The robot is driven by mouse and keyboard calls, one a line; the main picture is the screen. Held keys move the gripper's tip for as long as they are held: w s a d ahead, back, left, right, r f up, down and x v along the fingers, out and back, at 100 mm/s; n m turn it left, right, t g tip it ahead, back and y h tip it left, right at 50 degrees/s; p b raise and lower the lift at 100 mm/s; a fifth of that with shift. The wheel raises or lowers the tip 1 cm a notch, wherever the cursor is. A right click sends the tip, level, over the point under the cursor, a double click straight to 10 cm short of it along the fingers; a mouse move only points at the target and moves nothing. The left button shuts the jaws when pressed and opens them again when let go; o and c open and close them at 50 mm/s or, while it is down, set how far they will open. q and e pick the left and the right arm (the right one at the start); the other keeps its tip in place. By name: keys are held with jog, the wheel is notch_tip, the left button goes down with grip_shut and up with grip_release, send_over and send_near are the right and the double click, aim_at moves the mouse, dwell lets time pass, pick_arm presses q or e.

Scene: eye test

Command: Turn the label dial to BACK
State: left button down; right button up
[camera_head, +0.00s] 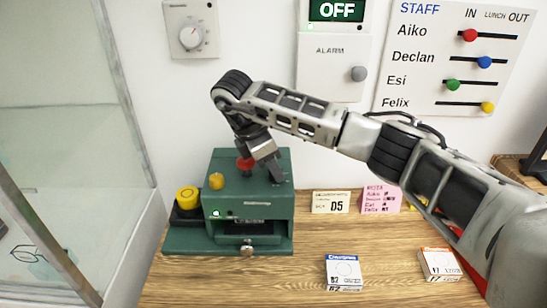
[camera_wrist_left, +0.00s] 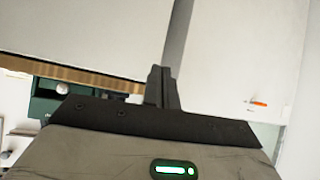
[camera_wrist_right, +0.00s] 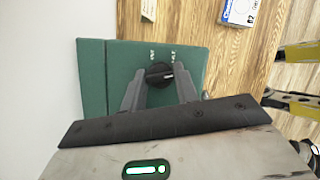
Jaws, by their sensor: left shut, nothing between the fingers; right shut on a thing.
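The green label machine (camera_head: 222,233) stands on the wooden table. Its black round dial (camera_wrist_right: 155,74) shows in the right wrist view, with a white pointer line aimed to the right of that picture. Two small white labels beside the dial are too small to read. My right gripper (camera_wrist_right: 160,84) has its fingers on both sides of the dial and is shut on it. In the head view the right gripper (camera_head: 272,172) is over the machine's top right and hides the dial. My left gripper (camera_wrist_left: 162,86) is shut and empty, away from the machine.
A D5 card (camera_head: 330,202), a pink note (camera_head: 381,197) and small boxes (camera_head: 343,272) lie right. A glass panel (camera_head: 75,130) stands left.

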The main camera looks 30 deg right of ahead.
jog(key=shift+r+m+p, duration=0.15)
jog(key=shift+m+p, duration=0.15)
jog(key=shift+m, duration=0.3)
pick_arm(q)
jog(key=shift+r, duration=0.35)
pick_arm(e)
jog(key=shift+w+m+g, duration=0.1)
jog(key=shift+m+g, duration=0.3)
jog(key=shift+m, duration=0.2)
pick_arm(q)
jog(key=shift+a+f+p, duration=0.1)
jog(key=shift+f+p, duration=0.05)
jog(key=shift+p, duration=0.15)
pick_arm(e)
jog(key=shift+y, duration=0.3)
pick_arm(q)
jog(key=shift+s, duration=0.1)
pick_arm(e)
jog(key=o, duration=1)
jog(key=shift+c, duration=0.2)
